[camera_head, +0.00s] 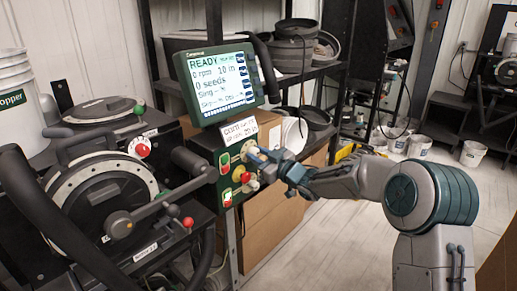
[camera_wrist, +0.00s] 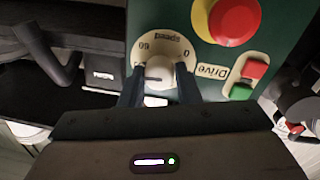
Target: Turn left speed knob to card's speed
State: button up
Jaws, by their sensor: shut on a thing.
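The white speed knob (camera_wrist: 160,72) sits on a pale dial (camera_wrist: 178,47) on the green control panel (camera_wrist: 200,75) in the wrist view. The dial shows upside down, with 60 at left and 0 at right. A dark mark runs leftward on the knob's face; its exact reading is unclear. My gripper (camera_wrist: 159,82) is shut on the knob, one dark finger on each side. In the head view my gripper (camera_head: 258,162) is at the panel and hides most of the knob. The white card (camera_head: 240,132) stands above the panel; its small writing is too blurred to read surely.
The display (camera_head: 217,82) above reads READY, 0 rpm and 0 seeds. A red stop button on yellow (camera_wrist: 232,20) and red (camera_wrist: 254,69) and green (camera_wrist: 241,92) Drive buttons are close by. The seed meter's disc (camera_head: 105,195) and crank stand left. Open floor lies right.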

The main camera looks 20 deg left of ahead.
jog(key=m+p, duration=0.4)
jog(key=m, duration=0.1)
jog(key=shift+r, duration=0.15)
jog(key=shift+m+h+p, duration=0.3)
jog(key=shift+m+p, duration=0.9)
jog(key=shift+m, duration=0.2)
jog(key=shift+f, duration=0.2)
jog(key=o, duration=1)
jog(key=shift+c, duration=0.2)
jog(key=shift+d+r, duration=0.1)
jog(key=b+v, duration=0.2)
jog(key=v, duration=1.1)
jog(key=shift+d, duration=0.4)
jog(key=shift+s, duration=0.1)
